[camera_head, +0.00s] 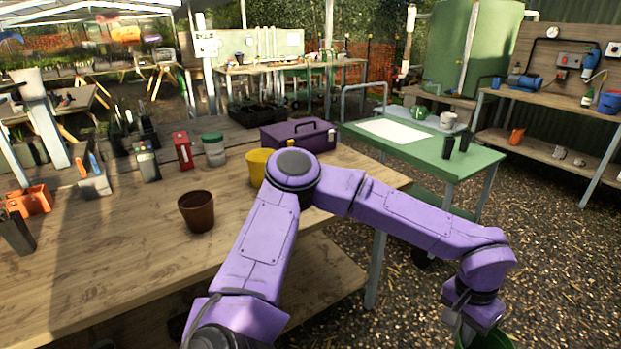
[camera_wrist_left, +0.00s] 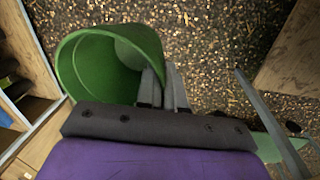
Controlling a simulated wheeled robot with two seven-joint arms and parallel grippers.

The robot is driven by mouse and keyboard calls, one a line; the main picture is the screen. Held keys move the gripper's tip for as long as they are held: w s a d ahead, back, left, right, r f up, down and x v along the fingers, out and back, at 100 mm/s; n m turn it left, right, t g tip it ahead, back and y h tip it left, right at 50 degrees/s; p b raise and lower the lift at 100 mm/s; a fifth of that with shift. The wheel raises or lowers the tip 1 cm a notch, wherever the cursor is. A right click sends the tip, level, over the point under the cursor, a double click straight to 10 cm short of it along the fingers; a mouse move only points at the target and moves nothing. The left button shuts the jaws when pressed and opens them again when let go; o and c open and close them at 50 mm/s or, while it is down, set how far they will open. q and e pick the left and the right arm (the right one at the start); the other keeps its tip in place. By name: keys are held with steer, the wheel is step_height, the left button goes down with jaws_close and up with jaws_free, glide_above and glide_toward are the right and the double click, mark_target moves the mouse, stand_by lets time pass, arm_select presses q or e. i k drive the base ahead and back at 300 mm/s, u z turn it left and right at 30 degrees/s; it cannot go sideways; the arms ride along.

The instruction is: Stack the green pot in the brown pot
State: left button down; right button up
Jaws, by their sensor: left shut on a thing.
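The brown pot (camera_head: 196,213) stands upright and looks empty on the wooden table, left of my purple arm. My left gripper (camera_head: 468,322) is at the lower right of the head view, beyond the table edge and over the gravel. It holds the green pot (camera_head: 497,341), which is mostly cut off by the frame's bottom edge. In the left wrist view the gripper's fingers (camera_wrist_left: 165,88) are shut on the wall of the green pot (camera_wrist_left: 82,62), near its rim. The pot's open mouth shows there. The two pots are far apart. My right gripper is not in view.
A yellow pot (camera_head: 257,163) stands behind the brown pot, partly hidden by my arm. A purple toolbox (camera_head: 290,138), a jar (camera_head: 213,150) and a red box (camera_head: 182,150) stand farther back. A green table (camera_head: 455,165) is at the right. The table front left of the arm is clear.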

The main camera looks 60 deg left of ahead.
mark_target(199, 216)
steer(key=k, duration=1.05)
steer(key=u, duration=1.55)
